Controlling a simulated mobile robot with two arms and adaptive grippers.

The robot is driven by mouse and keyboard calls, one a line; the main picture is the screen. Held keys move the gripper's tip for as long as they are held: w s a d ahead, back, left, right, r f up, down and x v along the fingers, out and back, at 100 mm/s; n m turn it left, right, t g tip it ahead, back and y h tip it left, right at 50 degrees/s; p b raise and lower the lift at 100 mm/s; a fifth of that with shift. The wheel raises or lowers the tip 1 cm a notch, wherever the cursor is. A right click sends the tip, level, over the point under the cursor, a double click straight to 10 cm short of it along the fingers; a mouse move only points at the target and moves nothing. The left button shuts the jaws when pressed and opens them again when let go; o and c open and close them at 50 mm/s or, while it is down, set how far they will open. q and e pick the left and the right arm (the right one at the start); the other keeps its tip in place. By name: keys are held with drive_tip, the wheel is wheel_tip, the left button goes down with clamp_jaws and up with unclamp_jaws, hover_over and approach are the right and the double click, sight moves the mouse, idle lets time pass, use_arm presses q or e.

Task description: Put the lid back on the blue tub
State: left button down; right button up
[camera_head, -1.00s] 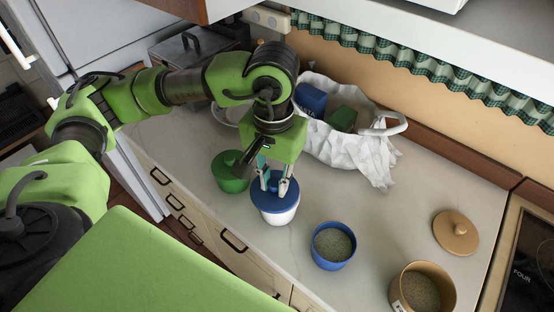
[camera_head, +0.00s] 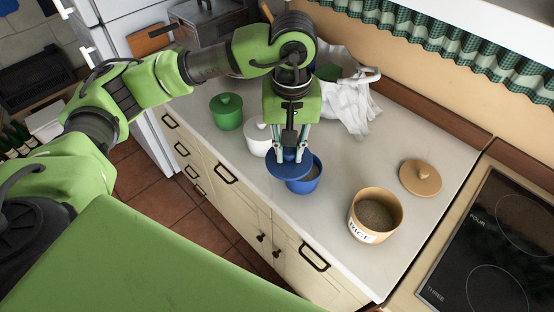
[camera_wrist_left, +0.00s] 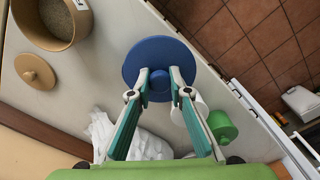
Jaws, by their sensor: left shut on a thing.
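My left gripper (camera_head: 290,154) is shut on the knob of a blue lid (camera_head: 279,171). In the head view the lid is over the left part of the blue tub (camera_head: 304,185), set off to the left of it. Part of the tub's open top and its filling shows on the right; whether lid and rim touch I cannot tell. In the left wrist view the lid (camera_wrist_left: 160,52) shows as a full disc between the fingers (camera_wrist_left: 160,82), and the tub is hidden. My right gripper is not in view.
A white tub (camera_head: 256,142) and a green lidded tub (camera_head: 227,115) stand to the left. An open tan tub (camera_head: 362,222) marked RICE and its lid (camera_head: 421,177) are on the right. A white bag (camera_head: 348,108) lies behind. The hob (camera_head: 495,245) is at far right.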

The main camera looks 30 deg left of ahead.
sight(305, 156)
use_arm(q)
drive_tip(key=w+n, duration=0.2)
drive_tip(key=w, duration=0.1)
drive_tip(key=w+d+f+n, duration=0.1)
drive_tip(key=w, duration=0.1)
drive_tip(key=shift+d+f+n+b, duration=0.1)
drive_tip(key=shift+n+b, duration=0.25)
drive_tip(key=shift+n, duration=0.75)
drive_tip(key=f+b, duration=0.1)
drive_tip(key=f, duration=0.1)
drive_tip(key=f+b, duration=0.1)
drive_tip(key=f, duration=0.1)
drive_tip(key=w+f+b, duration=0.1)
drive_tip(key=f, duration=0.1)
drive_tip(key=shift+d, duration=0.25)
drive_tip(key=shift+f+b, duration=0.35)
drive_tip(key=shift+b, duration=0.1)
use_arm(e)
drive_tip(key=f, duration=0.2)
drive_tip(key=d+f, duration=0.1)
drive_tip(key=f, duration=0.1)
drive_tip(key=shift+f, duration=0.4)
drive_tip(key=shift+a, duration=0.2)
use_arm(q)
drive_tip(key=shift+b, duration=0.7)
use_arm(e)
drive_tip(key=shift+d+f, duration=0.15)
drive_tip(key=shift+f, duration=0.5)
